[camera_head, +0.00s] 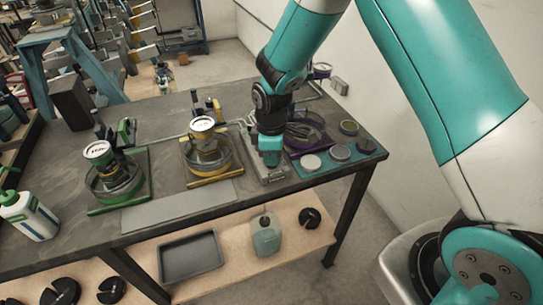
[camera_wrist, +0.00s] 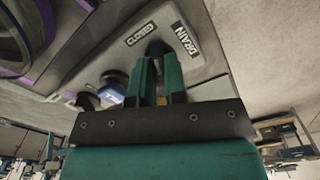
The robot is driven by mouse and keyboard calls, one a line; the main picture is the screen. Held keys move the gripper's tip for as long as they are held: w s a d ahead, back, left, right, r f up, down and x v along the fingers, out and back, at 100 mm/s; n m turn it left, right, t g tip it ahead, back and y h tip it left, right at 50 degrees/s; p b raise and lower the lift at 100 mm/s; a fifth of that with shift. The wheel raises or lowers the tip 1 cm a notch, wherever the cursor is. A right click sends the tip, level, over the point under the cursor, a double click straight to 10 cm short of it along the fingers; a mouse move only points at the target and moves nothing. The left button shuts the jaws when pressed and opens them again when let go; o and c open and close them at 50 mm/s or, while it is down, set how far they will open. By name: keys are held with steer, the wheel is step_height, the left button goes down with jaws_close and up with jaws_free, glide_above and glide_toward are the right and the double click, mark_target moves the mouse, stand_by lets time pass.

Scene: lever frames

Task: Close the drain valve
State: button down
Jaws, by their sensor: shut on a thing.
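The drain valve's grey plate (camera_head: 273,176) lies on the dark bench between the yellow-framed station and the purple-framed one. In the wrist view its plate (camera_wrist: 120,55) carries a "CLOSED" label (camera_wrist: 142,32) and a "DRAIN" label (camera_wrist: 186,40). My gripper (camera_head: 270,160) is down over this plate. In the wrist view its green fingers (camera_wrist: 158,72) are shut on the drain valve's lever close to the "DRAIN" label. The fingers hide most of the lever, so its angle cannot be told.
A yellow-framed gauge station (camera_head: 207,155) stands to the left, a green-framed one (camera_head: 116,176) further left. The purple-framed station (camera_head: 303,135) is just behind right. A teal mat (camera_head: 325,167) with round lids is right. A blue-and-white knob (camera_wrist: 112,95) sits near my fingers.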

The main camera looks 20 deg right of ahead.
steer(key=n, duration=0.4)
steer(key=shift+n, duration=0.4)
stand_by(0.4)
steer(key=c, duration=1.2)
jaws_free()
steer(key=shift+o, duration=0.2)
steer(key=shift+r, duration=0.1)
step_height(320, 180, up, 17)
steer(key=b, duration=0.3)
steer(key=shift+r, duration=0.15)
